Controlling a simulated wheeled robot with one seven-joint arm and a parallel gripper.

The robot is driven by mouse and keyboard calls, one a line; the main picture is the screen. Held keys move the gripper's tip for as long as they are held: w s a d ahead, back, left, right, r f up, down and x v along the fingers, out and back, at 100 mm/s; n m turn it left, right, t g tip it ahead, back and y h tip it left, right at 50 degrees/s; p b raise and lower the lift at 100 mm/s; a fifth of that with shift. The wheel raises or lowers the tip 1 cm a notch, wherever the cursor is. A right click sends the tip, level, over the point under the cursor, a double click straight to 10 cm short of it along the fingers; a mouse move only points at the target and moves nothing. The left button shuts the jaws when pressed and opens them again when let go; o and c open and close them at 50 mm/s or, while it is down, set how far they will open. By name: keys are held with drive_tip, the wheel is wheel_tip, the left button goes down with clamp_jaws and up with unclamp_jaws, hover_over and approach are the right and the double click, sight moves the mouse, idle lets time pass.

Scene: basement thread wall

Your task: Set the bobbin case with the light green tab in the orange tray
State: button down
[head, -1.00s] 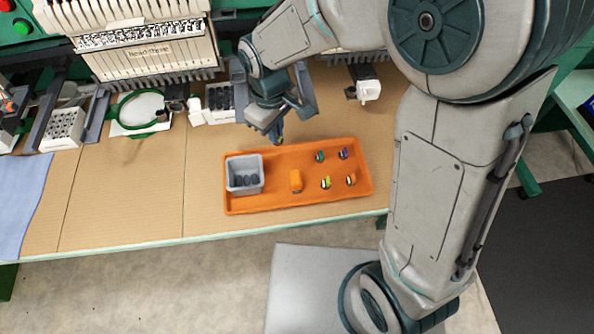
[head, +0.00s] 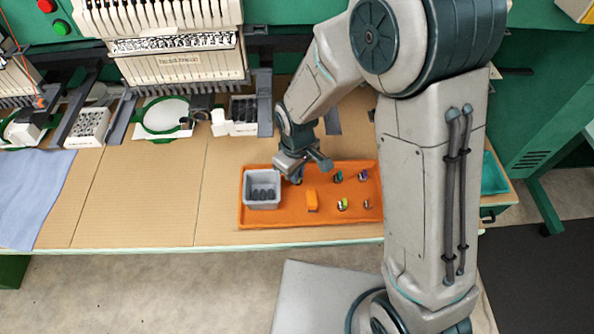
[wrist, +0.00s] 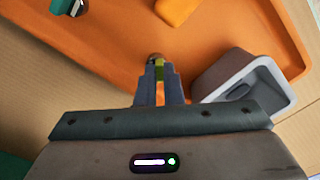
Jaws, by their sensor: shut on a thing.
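The orange tray (head: 270,218) lies on the table and fills much of the wrist view (wrist: 110,50). My gripper (wrist: 160,84) is shut on a small bobbin case (wrist: 157,60), of which a metallic end and a yellowish light green strip show between the fingers. In the head view my gripper (head: 297,180) is low over the tray's back left part, right beside the grey bin; the wrist hides the held case there. Whether the case touches the tray floor I cannot tell. Another case with a bright green tab (head: 343,204) stands in the tray's right half.
The grey bin (head: 262,203) with dark pieces stands in the tray's left end. An orange block (head: 312,200) lies mid-tray. Cases with teal (head: 338,177), purple (head: 363,175) and orange (head: 367,203) parts stand to the right. Tray floor is bare between bin and block.

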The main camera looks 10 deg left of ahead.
drive_tip(key=c, duration=1.6)
unclamp_jaws()
drive_tip(key=shift+o, duration=0.2)
wheel_tip(320, 180, up, 12)
drive_tip(key=s+d+r+m+t, duration=0.1)
drive_tip(key=s+d+r+m, duration=0.1)
drive_tip(key=d, duration=0.5)
drive_tip(key=s+d+r+m+t, duration=0.1)
drive_tip(key=s+d+r+m, duration=0.2)
drive_tip(key=d, duration=0.5)
drive_tip(key=s+d+r+m+t, duration=0.1)
drive_tip(key=s+d+r+m, duration=0.2)
drive_tip(key=d+m, duration=0.3)
drive_tip(key=shift+s+d+r+m, duration=0.3)
drive_tip(key=shift+s+d, duration=0.35)
drive_tip(key=shift+d, duration=0.6)
